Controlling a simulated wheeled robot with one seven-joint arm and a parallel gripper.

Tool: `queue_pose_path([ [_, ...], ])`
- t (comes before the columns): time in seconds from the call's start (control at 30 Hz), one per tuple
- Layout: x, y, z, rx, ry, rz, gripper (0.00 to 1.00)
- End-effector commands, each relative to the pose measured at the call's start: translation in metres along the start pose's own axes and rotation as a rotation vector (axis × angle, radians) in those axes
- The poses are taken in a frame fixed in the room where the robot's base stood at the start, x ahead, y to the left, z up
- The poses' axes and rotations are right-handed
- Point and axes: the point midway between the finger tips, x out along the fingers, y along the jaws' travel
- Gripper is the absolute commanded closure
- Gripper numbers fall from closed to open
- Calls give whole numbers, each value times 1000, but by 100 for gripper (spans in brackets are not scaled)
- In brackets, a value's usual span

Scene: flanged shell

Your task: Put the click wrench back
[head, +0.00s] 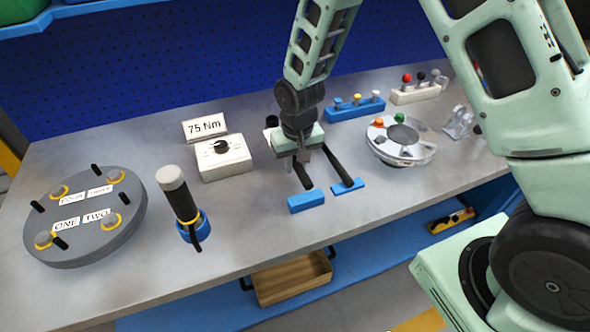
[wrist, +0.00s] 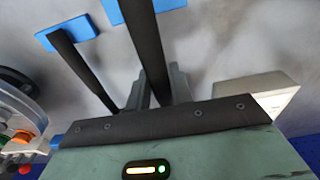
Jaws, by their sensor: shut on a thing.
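My gripper (head: 303,152) is over the middle of the workbench, pointing down. It is shut on a black bar-like handle, which I take to be the click wrench (head: 302,175). In the wrist view the click wrench (wrist: 145,42) runs between the fingers (wrist: 158,88). Its far end is at or over a blue block (head: 306,201); I cannot tell whether it rests on it. A second, similar black bar (head: 335,165) lies just to the right, its end at another blue block (head: 347,186). The wrench's other end is hidden by my gripper.
A white dial box (head: 222,158) with a "75 Nm" sign (head: 205,126) stands left of my gripper. A grey-capped black tool (head: 180,197) stands in a blue ring. A round grey plate (head: 85,215) is far left. A clear-rimmed disc (head: 401,140) is right; racks stand behind.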

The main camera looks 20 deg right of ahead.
Motion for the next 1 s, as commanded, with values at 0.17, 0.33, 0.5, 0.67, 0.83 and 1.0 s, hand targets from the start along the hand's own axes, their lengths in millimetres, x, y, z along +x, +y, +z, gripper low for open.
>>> queue_pose_path([
  [0.17, 24, 0, 2, 0, -1, 1, 100],
  [0.33, 35, 0, 3, 1, 1, 0, 100],
  [0.5, 36, 0, 3, 1, 2, -1, 100],
  [0.67, 39, 0, 3, 0, 2, -1, 100],
  [0.83, 39, 0, 4, 0, -1, 0, 57],
  [1.0, 38, 0, 4, 0, -1, 0, 57],
])
